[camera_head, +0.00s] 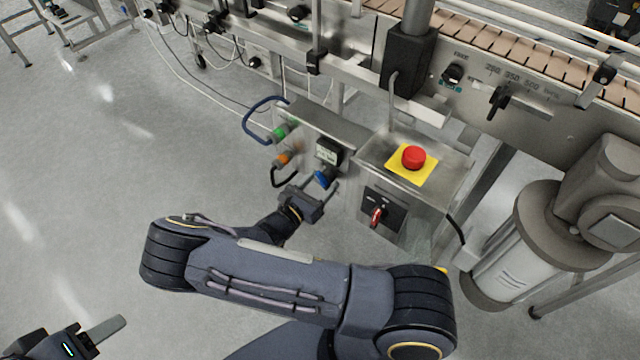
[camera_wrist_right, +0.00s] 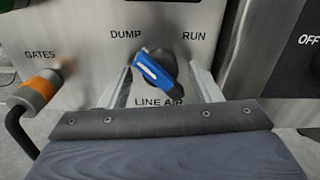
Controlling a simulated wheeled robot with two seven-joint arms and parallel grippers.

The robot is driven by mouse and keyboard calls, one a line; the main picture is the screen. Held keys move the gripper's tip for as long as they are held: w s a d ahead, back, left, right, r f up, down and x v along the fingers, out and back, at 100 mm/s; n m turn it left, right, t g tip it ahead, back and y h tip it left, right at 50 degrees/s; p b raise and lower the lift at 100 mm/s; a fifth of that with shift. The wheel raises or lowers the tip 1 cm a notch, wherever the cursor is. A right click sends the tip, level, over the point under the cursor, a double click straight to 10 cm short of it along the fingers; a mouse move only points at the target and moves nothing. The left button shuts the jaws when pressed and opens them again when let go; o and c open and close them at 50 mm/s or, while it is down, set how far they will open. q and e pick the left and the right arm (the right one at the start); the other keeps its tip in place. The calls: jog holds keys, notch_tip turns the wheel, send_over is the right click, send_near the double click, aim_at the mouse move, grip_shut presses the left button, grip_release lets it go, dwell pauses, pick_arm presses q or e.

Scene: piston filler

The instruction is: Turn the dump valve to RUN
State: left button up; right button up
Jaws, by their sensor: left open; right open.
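The dump valve (camera_wrist_right: 155,73) has a blue handle on a dark round base, on a steel panel marked DUMP at upper left, RUN at upper right and LINE AIR below. Its handle slants up and left, towards DUMP. In the head view the blue handle (camera_head: 322,178) shows low on the box's front. My right gripper (camera_wrist_right: 160,78) is open, with one finger on each side of the valve; I cannot tell whether either touches it. My left gripper (camera_head: 104,330) is at the lower left, away from the panel, with one finger visible.
An orange fitting (camera_wrist_right: 40,90) marked GATES is left of the valve, with a dark hose below. A green fitting (camera_head: 283,131) sits above it. A second box with a red emergency button (camera_head: 413,157) and red switch (camera_head: 376,217) stands to the right. Floor at left is clear.

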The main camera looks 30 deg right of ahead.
jog(key=c, duration=1)
jog(key=shift+m, duration=0.4)
jog(key=m, duration=0.3)
jog(key=shift+m, duration=0.4)
jog(key=m, duration=0.4)
jog(key=shift+m+b, duration=0.3)
jog(key=shift+b, duration=0.1)
jog(key=m, duration=0.4)
jog(key=shift+b, duration=0.4)
jog(key=m+b, duration=0.1)
jog(key=m, duration=0.3)
jog(key=shift+s+m, duration=0.1)
jog(key=shift+m, duration=0.2)
